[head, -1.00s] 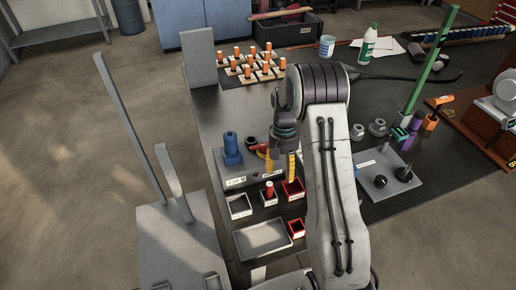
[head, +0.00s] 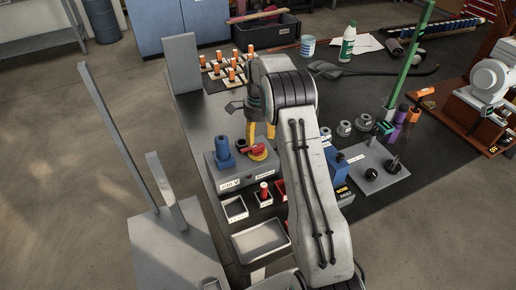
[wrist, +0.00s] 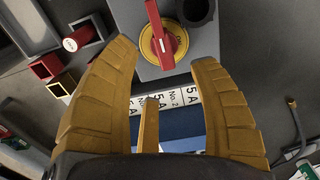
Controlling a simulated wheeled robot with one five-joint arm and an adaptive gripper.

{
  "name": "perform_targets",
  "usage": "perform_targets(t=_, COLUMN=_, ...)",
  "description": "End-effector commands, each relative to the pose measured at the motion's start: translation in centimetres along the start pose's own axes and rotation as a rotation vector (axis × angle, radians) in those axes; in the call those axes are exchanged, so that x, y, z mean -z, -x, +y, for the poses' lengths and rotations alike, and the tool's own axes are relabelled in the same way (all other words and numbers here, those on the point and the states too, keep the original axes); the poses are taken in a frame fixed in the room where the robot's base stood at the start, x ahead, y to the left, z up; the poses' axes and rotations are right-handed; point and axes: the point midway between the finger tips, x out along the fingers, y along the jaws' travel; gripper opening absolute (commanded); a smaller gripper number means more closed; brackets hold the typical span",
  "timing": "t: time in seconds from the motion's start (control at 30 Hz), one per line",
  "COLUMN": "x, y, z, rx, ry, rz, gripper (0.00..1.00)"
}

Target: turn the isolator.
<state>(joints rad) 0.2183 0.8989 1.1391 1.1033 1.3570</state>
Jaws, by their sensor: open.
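The isolator is a grey box with a red handle (head: 252,149) on a yellow disc (head: 259,156). A blue round fitting (head: 224,146) stands on the box at its left. In the wrist view the red handle (wrist: 160,42) lies across the yellow disc (wrist: 173,50), near the top of the picture. My gripper (head: 261,134) is above the box, close to the handle in the head view. In the wrist view my gripper (wrist: 163,60) has its yellow fingers spread, with nothing between them. The handle lies just beyond the fingertips, and I see no contact.
Small trays, one holding a red-topped piece (head: 264,190), and a larger grey tray (head: 262,240) lie in front of the box. A blue block (head: 338,165) stands to the right, partly behind my arm. Orange-topped pieces stand behind.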

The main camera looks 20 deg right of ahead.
Motion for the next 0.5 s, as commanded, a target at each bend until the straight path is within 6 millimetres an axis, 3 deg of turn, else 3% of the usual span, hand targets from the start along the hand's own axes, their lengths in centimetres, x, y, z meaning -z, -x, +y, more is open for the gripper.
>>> perform_targets(t=0.5, x=0.0, y=-5.8, z=0.0, rx=-0.002, ry=0.0, rz=0.0, gripper=0.56)
